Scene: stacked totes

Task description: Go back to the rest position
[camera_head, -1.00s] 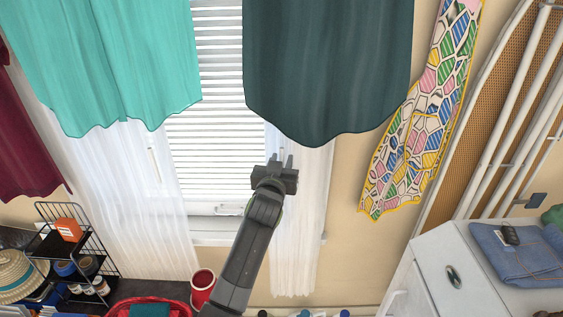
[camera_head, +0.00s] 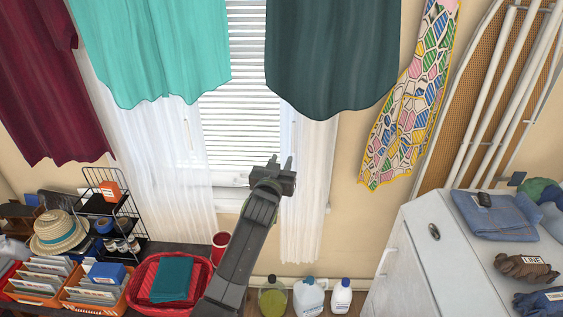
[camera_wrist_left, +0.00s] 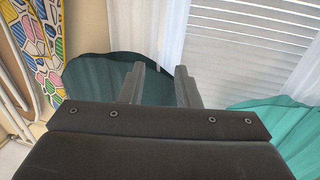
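My left gripper (camera_head: 281,163) is raised in front of the window, just below the hem of the dark teal hanging cloth (camera_head: 333,60). Its two fingers stand apart with nothing between them. The left wrist view also shows the left gripper (camera_wrist_left: 160,82) with its fingers spread and empty, and the dark teal cloth (camera_wrist_left: 85,80) behind them. I cannot tell from these frames how far the gripper is from the cloth. My right gripper is in neither view.
A turquoise cloth (camera_head: 150,50), a maroon cloth (camera_head: 55,90) and a patterned cloth (camera_head: 410,110) hang around. Below are a red basket (camera_head: 140,275), a wire rack (camera_head: 125,225), bottles (camera_head: 309,297) and a white cabinet (camera_head: 415,250). An ironing board (camera_head: 480,90) leans at right.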

